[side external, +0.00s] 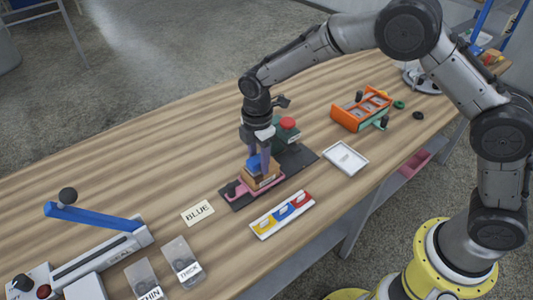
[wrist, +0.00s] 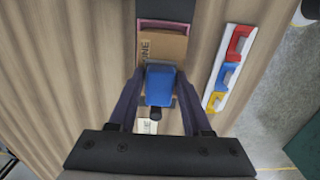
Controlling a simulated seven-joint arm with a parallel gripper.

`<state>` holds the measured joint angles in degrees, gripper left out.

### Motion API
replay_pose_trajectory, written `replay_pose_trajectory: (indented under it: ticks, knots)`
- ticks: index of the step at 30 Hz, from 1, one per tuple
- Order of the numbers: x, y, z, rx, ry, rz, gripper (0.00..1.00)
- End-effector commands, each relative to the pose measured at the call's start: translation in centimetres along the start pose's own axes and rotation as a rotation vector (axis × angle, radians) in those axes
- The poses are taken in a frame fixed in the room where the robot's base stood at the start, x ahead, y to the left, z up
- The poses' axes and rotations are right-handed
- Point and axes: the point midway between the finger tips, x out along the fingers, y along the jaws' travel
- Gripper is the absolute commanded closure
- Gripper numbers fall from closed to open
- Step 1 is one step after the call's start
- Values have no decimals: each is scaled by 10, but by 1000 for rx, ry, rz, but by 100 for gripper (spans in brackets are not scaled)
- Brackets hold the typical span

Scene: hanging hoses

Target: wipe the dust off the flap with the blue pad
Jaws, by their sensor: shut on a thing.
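My gripper (side external: 262,166) points down over a brown cardboard box (side external: 262,183) and is shut on a blue pad (side external: 253,162). In the wrist view the blue pad (wrist: 159,86) sits between the two fingers of my gripper (wrist: 158,92), at the near edge of the box (wrist: 165,46). The box top, with partly hidden dark lettering, is the likely flap. I cannot tell whether the pad touches it. No dust can be made out on it. The box sits in a pink holder (side external: 240,196).
The holder is on a dark base (side external: 298,160) with a red-topped green block (side external: 286,128). A white rack (side external: 266,228) with yellow, blue and red parts lies in front.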

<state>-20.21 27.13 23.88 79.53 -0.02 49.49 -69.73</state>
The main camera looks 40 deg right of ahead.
Motion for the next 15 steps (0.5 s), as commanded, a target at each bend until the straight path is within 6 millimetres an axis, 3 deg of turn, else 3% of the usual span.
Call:
replay_pose_trajectory:
  ticks: [8,10,12,15]
  knots:
    - [1,0,-26,-3,0,-1,96]
    - [-4,0,-26,0,0,0,96]
    - [-22,1,-26,0,3,5,96]
    - [-28,0,-26,0,1,1,96]
